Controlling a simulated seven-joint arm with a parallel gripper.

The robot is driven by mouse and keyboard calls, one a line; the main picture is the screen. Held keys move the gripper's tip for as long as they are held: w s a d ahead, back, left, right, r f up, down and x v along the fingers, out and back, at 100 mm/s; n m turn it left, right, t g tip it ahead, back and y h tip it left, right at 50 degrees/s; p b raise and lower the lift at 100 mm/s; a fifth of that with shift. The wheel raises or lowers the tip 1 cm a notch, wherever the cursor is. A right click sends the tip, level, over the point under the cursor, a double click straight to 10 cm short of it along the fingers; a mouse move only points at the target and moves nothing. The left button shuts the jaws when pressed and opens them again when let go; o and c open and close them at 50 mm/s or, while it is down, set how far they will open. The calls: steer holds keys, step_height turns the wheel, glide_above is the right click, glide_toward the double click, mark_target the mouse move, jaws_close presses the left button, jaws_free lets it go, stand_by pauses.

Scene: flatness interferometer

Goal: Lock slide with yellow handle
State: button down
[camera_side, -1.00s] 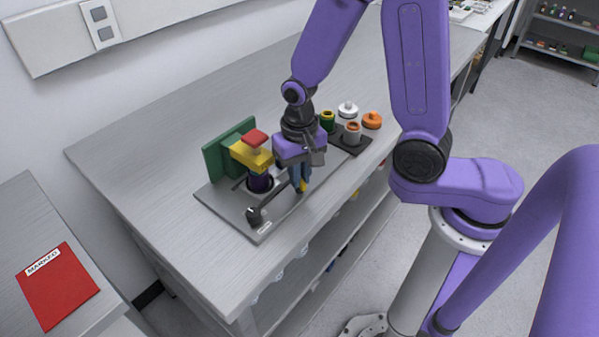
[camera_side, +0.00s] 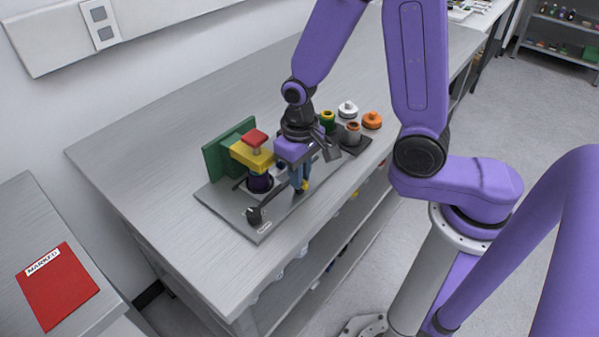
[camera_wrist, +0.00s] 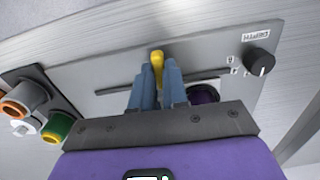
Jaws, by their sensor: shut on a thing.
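The yellow handle (camera_wrist: 156,57) shows between my gripper's fingertips in the wrist view, beside a dark slot in the grey base plate (camera_wrist: 205,62). My gripper (camera_wrist: 158,72) has blue fingers and is shut on the yellow handle. In the side view my gripper (camera_side: 301,188) points down at the plate's right part, and only a little yellow (camera_side: 305,184) shows at its tips. A dark purple cylinder (camera_side: 259,181) stands in a round seat under the yellow block (camera_side: 251,154) with a red top (camera_side: 255,137). The slide's own body is largely hidden by my gripper.
A green upright block (camera_side: 228,150) stands behind the yellow block. A black knob (camera_side: 254,215) sits at the plate's front corner. A dark tray (camera_side: 352,146) with several coloured cylinders lies to the right.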

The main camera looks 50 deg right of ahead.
steer(key=c, duration=1.1)
jaws_free()
steer(key=shift+c, duration=0.2)
step_height(320, 180, up, 18)
steer(key=shift+f, duration=0.25)
steer(key=shift+f, duration=0.15)
steer(key=s+d+f+n, duration=0.2)
steer(key=s+f+n, duration=0.1)
steer(key=s+n, duration=0.3)
steer(key=s+d+f+n, duration=0.3)
steer(key=s+n, duration=0.4)
steer(key=s, duration=0.3)
steer(key=shift+s+d+f, duration=0.15)
steer(key=shift+d+f, duration=0.2)
steer(key=shift+f, duration=0.05)
